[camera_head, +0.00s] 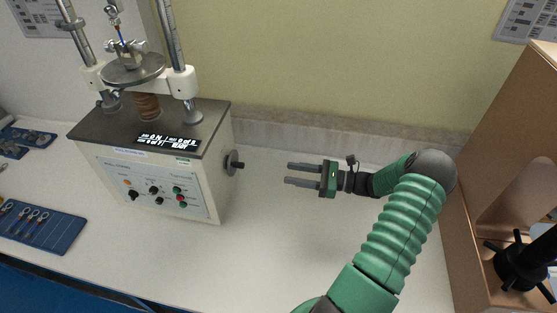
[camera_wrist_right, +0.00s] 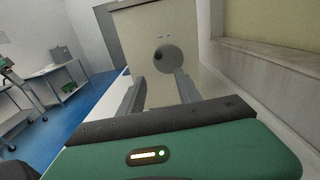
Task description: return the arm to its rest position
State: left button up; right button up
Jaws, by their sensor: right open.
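My right arm comes in from the lower right in the head view, with its green ribbed sleeve bent at the elbow. A clear gap separates the fingertips from the round knob (camera_head: 233,162) on the tester's right side. In the right wrist view the open fingers (camera_wrist_right: 160,95) frame the tester's side panel (camera_wrist_right: 155,40) and its round knob (camera_wrist_right: 168,59), with nothing between them. My left gripper does not show.
A tan machine housing (camera_head: 480,170) with a black handwheel (camera_head: 525,265) stands right of my arm. A wall ledge (camera_head: 300,147) runs behind. The bench (camera_head: 240,260) in front of the tester is clear.

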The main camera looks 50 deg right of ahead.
jog(key=a+f+n+g, duration=0.3)
jog(key=a+n+g, duration=0.4)
jog(key=a, duration=0.5)
jog(key=a+f+n+g, duration=0.3)
jog(key=a+n+g, duration=0.4)
jog(key=a, duration=0.4)
jog(key=s+a+r+n+h, duration=0.1)
jog(key=a+n+h, duration=0.3)
jog(key=n, duration=0.4)
jog(key=s+a+r+n+h, duration=0.1)
jog(key=a+r+n+h, duration=0.2)
jog(key=n, duration=0.5)
jog(key=a+h, duration=0.1)
jog(key=a, duration=0.1)
jog(key=shift+s+a+t, duration=0.3)
jog(key=shift+s+a, duration=0.05)
